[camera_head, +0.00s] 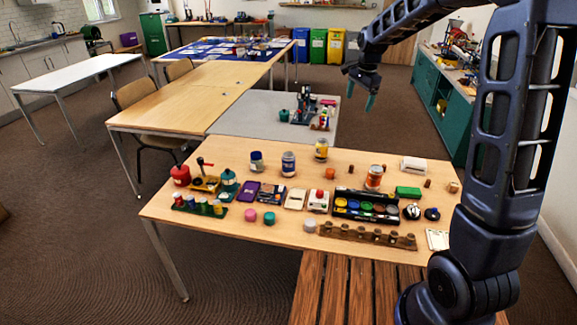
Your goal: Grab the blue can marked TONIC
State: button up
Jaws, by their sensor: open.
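A blue can (289,164) with a pale label band stands upright on the near wooden table (240,235), behind the middle of the small objects. A smaller blue and white container (257,161) stands just to its left. The lettering on both is too small to read, so I cannot tell which is marked TONIC. My gripper (361,96) is open and empty, with its teal fingers pointing down. It hangs in the air, up and to the right of both containers in the picture, well apart from them.
A yellow-labelled jar (321,151) and an orange-labelled can (374,178) stand to the right. A paint tray (366,206), a wooden peg rack (366,236) and several small items crowd the front.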

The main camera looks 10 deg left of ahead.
jog(key=w+a+f+m+g, duration=0.1)
jog(key=w+a+f+m, duration=0.15)
jog(key=a+f, duration=0.4)
jog(key=w+a+f+m, duration=0.1)
jog(key=w+a+f, duration=0.3)
jog(key=a+f, duration=0.3)
jog(key=m, duration=0.3)
send_near(289, 163)
jog(key=shift+g+h, duration=0.3)
jog(key=shift+h, duration=0.1)
jog(key=w, duration=0.1)
jog(key=w+a+f, duration=0.1)
jog(key=w, duration=0.1)
jog(key=shift+w+a+f, duration=0.25)
jog(key=shift+w+f, duration=0.05)
jog(key=shift+w, duration=0.1)
jog(key=shift+s+f, duration=0.1)
jog(key=shift+f, duration=5.35)
jog(key=c, duration=1.1)
jog(key=shift+o, duration=0.2)
jog(key=shift+r, duration=0.15)
